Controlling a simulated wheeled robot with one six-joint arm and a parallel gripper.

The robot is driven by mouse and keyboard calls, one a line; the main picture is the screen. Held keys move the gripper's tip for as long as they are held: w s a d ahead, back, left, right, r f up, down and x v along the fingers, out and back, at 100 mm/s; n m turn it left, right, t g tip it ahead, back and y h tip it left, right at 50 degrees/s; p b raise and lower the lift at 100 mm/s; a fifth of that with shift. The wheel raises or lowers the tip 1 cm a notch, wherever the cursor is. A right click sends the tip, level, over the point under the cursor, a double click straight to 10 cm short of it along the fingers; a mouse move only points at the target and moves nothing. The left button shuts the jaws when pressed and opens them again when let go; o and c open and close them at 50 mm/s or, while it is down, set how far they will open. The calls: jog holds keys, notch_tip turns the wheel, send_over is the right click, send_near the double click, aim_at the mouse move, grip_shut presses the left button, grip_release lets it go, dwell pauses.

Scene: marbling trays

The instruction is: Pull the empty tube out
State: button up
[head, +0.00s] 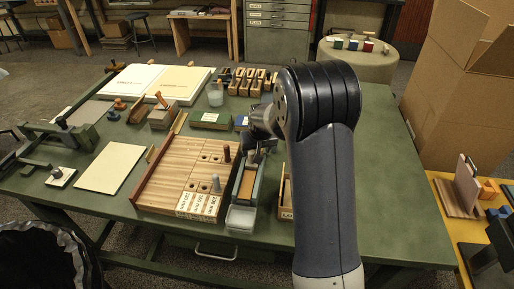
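A wooden rack (178,165) with several round holes and white labels at its front lies on the green table. A dark red tube (227,153) stands upright at its right edge, and a blue-grey tube (216,183) stands upright nearer its front. I cannot tell from here which tube is empty. My gripper (256,156) points down just right of the rack, over the far part of a long narrow tray, apart from both tubes in the picture. Its fingers are small and dark, partly hidden by my wrist, so their opening is unclear.
A pale board (110,167) lies left. The table's right side (393,190) is clear.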

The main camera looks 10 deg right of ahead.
grip_shut()
dwell(0.8)
